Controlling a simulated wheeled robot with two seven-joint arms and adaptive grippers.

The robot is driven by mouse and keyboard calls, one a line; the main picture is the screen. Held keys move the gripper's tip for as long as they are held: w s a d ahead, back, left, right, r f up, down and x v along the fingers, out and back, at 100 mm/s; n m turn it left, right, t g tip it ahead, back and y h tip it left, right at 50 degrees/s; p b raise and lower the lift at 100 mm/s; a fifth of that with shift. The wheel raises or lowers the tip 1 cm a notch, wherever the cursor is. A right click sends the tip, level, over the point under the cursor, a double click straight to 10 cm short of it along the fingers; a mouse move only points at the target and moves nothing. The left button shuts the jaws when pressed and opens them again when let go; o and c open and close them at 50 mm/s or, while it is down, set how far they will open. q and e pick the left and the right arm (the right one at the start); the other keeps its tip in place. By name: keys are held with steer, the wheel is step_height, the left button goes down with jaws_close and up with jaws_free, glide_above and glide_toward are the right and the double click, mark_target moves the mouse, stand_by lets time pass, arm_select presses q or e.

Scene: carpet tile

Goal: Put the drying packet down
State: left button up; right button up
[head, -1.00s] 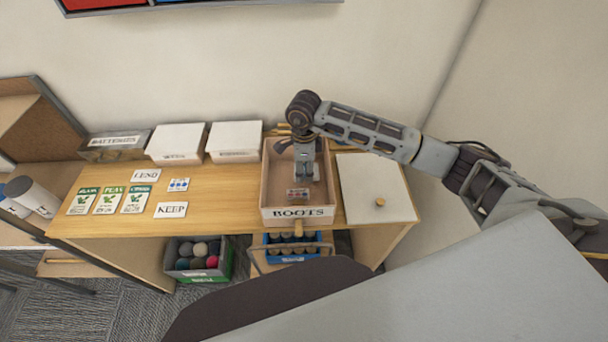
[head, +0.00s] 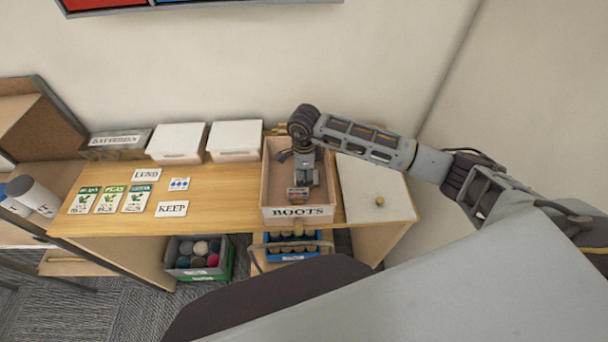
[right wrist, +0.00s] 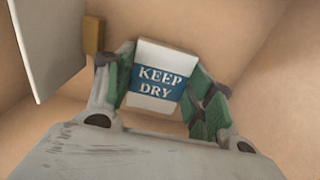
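The drying packet (right wrist: 158,76) is white with a blue band reading KEEP DRY. In the right wrist view it sits between the two green-padded fingers of my right gripper (right wrist: 160,88), which look closed against its sides. In the head view this gripper (head: 305,181) points down inside the open wooden box marked BOOTS (head: 271,185). A small pale and dark label-like patch (head: 298,191) shows at the fingertips; I cannot tell whether it is the packet, or whether the packet touches the box floor. My left gripper is not in view.
The box walls stand close around the gripper. A white panel with a knob (head: 375,185) lies to its right. White lidded boxes (head: 236,139) stand to its left at the back. Bins stand below.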

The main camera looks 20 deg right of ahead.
mark_target(304, 177)
steer(key=o, duration=0.4)
steer(key=shift+c, duration=0.2)
steer(key=shift+r, duration=0.15)
step_height(304, 177, up, 12)
steer(key=b, duration=0.2)
stand_by(0.4)
stand_by(0.4)
